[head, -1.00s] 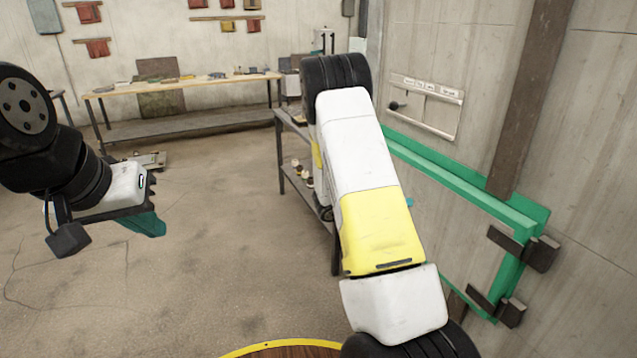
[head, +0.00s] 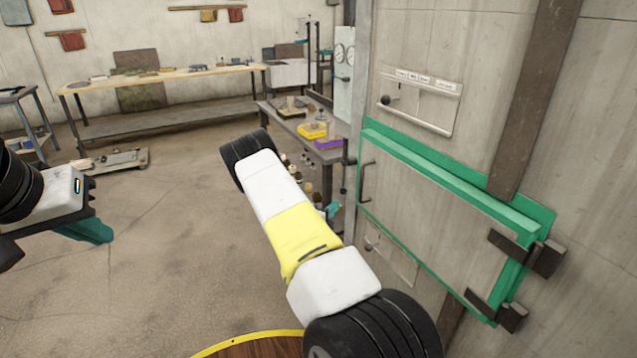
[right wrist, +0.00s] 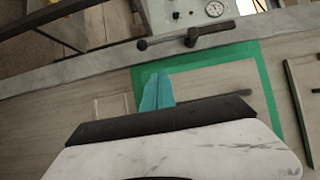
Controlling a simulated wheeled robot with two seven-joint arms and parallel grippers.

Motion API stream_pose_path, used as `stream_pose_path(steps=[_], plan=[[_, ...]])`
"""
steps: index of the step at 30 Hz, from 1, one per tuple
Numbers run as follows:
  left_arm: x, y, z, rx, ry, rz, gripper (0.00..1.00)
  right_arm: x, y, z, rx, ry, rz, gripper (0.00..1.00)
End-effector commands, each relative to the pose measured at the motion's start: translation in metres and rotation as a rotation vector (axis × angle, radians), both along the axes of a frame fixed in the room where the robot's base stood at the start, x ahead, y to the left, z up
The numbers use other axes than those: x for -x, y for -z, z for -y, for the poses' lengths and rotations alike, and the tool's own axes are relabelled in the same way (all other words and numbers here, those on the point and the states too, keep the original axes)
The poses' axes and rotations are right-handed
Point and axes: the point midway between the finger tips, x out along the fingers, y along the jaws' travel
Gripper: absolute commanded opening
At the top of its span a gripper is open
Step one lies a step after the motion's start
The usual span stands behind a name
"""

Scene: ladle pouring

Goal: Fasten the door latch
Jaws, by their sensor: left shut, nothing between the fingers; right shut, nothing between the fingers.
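The door (head: 430,220) is a grey panel in a green frame (head: 480,200) on the right wall, with a dark upright handle (head: 366,182) near its left edge and dark hinges at its right. It looks closed or nearly so. A dark lever, seemingly the latch (head: 345,160), sits on the grey post left of the frame; the right wrist view shows it lengthwise along the post (right wrist: 190,38). My right gripper (head: 333,209) is shut and empty, partly behind my arm; its teal fingers (right wrist: 157,92) are before the frame, apart from the lever. My left gripper (head: 88,230) is shut and empty, away at left.
A panel with a black knob (head: 386,100) is above the door. A dark shelf table (head: 300,125) holding several items stands behind my right arm. A long bench (head: 160,82) lines the back wall. The floor at left centre is clear.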

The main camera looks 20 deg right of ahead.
Motion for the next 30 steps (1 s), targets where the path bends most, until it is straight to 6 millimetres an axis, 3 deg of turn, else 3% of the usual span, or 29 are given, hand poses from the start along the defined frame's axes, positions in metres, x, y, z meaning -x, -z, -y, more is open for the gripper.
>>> stream_pose_path(steps=[7,19,24,30], plan=[[0.000,0.000,0.000,0.000,0.000,0.000,0.00,-0.011,0.000,0.016,-0.002,0.004,0.003,0.00],[0.000,0.000,0.000,0.000,0.000,0.000,0.00,-0.062,0.000,0.082,-0.002,0.004,0.005,0.00],[0.000,0.000,0.000,0.000,0.000,0.000,0.00,-0.088,0.000,0.083,-0.003,0.002,0.004,0.00],[0.000,0.000,0.000,0.000,0.000,0.000,0.00,-0.100,0.000,0.084,-0.003,0.002,0.002,0.00]])
